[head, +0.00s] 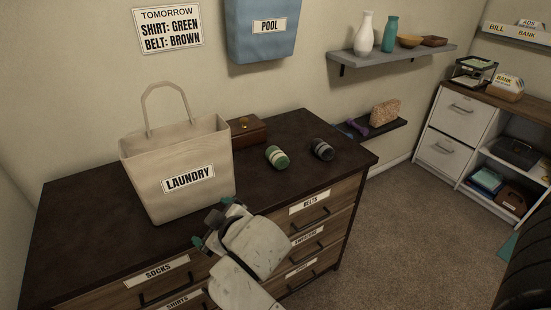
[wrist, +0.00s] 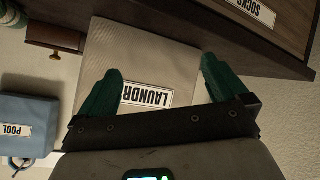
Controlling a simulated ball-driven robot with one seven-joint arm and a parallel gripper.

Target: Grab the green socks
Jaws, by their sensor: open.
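The green socks (head: 277,157) are a rolled bundle with a pale band, lying on the dark dresser top to the right of the laundry bag. A dark grey rolled bundle (head: 322,149) lies just right of them. My gripper (head: 217,222) is over the dresser's front edge, in front of the laundry bag and to the left of and nearer than the green socks. In the wrist view my gripper (wrist: 160,92) has its two green fingers spread apart with nothing between them.
The cream laundry bag (head: 151,176) stands on the dresser (head: 84,232), close behind my gripper; it also fills the middle of the wrist view (wrist: 150,62). A small brown box (head: 247,131) sits behind the socks. A blue pool bag (head: 262,42) hangs on the wall.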

